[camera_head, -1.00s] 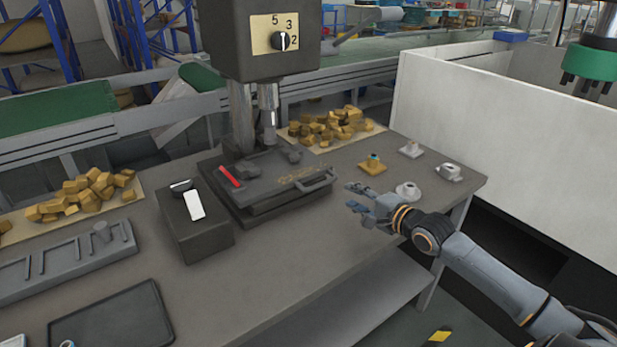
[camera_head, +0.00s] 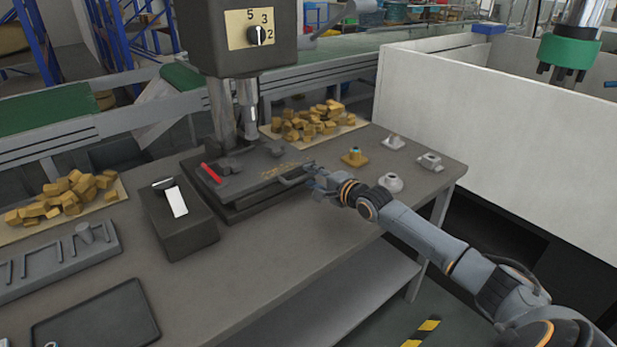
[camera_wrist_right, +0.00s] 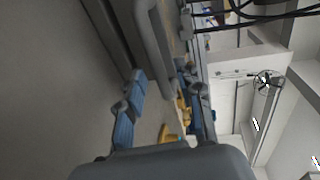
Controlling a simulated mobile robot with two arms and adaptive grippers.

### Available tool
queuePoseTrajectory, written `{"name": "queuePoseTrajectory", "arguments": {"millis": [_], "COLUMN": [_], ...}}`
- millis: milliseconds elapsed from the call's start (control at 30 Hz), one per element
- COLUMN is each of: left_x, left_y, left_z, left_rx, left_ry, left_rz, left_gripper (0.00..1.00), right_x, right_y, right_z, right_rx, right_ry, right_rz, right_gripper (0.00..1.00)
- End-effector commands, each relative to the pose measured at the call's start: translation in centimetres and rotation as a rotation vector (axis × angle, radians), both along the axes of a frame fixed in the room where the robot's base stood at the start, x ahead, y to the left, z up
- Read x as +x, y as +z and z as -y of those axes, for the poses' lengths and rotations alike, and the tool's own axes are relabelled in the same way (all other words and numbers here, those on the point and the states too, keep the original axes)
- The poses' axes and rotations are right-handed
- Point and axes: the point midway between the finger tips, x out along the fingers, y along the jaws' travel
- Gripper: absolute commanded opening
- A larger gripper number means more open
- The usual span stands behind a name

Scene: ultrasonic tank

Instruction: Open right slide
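The slide is a dark flat plate (camera_head: 262,175) under the drill press, with a red piece on its left part and a bar handle (camera_head: 297,180) at its right end. In the right wrist view the handle (camera_wrist_right: 160,45) runs down between the two fingers. My right gripper (camera_head: 314,177) is at the handle. Its fingers (camera_wrist_right: 166,105) are spread apart in the wrist view, one on each side of the handle's line, with visible gaps. Whether a finger touches the handle cannot be told. My left gripper is not in view.
A dark box with a white switch (camera_head: 177,202) stands left of the slide. Yellow blocks (camera_head: 310,123) lie on a tray behind it. Small fixtures (camera_head: 391,182) stand right of my gripper. A white wall (camera_head: 470,125) is at the right. The front tabletop (camera_head: 270,255) is clear.

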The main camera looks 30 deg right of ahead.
Motion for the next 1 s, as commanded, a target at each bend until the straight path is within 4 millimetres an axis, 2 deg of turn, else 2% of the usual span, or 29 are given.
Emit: {"name": "queuePoseTrajectory", "arguments": {"millis": [233,600,767,800,1000], "left_x": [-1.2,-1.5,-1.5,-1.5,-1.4], "left_y": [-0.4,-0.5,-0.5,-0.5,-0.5], "left_z": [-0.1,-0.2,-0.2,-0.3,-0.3], "left_rx": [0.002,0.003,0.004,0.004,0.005], "left_ry": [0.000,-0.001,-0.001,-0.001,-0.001], "left_rz": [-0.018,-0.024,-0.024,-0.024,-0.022], "left_gripper": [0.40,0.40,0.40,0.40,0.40], "right_x": [1.8,2.1,2.0,2.1,2.0], "right_y": [-0.4,-0.5,-0.5,-0.5,-0.5], "right_z": [-0.2,-0.2,-0.2,-0.2,-0.2], "right_rx": [0.000,-0.001,-0.001,-0.001,-0.001], "right_ry": [0.000,0.000,0.000,0.000,0.000], "right_rz": [0.002,0.000,0.000,0.000,0.000], "right_gripper": [0.35,0.35,0.03,0.00,0.00]}}
